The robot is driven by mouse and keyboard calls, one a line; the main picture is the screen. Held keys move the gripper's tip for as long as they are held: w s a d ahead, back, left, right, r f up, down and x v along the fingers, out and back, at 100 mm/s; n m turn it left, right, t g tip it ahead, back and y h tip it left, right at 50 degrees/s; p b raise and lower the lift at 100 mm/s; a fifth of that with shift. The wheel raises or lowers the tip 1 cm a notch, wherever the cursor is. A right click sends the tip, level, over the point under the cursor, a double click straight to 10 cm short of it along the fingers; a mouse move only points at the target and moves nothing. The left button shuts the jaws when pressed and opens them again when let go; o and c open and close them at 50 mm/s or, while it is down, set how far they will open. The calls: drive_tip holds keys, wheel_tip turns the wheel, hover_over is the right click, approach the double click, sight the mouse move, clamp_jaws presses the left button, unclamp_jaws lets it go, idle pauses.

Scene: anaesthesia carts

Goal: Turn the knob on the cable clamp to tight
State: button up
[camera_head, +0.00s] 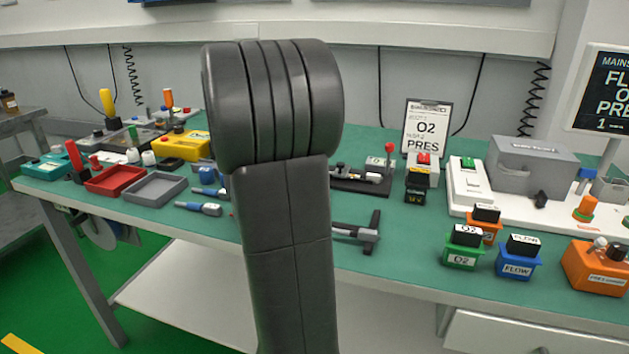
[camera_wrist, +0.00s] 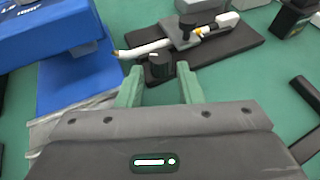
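The cable clamp shows at the top of the wrist view as a grey block (camera_wrist: 183,33) on a black base plate (camera_wrist: 235,45), with a pale cable (camera_wrist: 150,48) running through it. A black round knob (camera_wrist: 160,70) with a small white mark stands at the near left end of the plate. My gripper (camera_wrist: 160,80) is open, its two green fingers apart on the left and right of the knob, with gaps showing. I cannot tell how deep the fingertips reach. In the head view the black plate (camera_head: 352,184) shows partly behind my arm, which hides the gripper and knob.
A blue box (camera_wrist: 75,70) stands close to the left of my gripper in the wrist view. A dark T-shaped tool (camera_head: 370,232) lies in front of the clamp. Red (camera_head: 115,180) and grey trays (camera_head: 157,187) lie left. Green table (camera_head: 400,265) is bare front of centre.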

drive_tip(key=shift+x, duration=0.9)
drive_tip(key=c, duration=0.7)
drive_tip(key=shift+w+a+r+m+g+h+p, duration=0.1)
drive_tip(key=shift+a+r+m+g+h+p, duration=0.1)
drive_tip(key=shift+m+g+h+p, duration=0.5)
drive_tip(key=shift+f+p, duration=0.15)
drive_tip(key=shift+p, duration=0.15)
drive_tip(key=shift+d, duration=0.1)
drive_tip(key=o, duration=0.7)
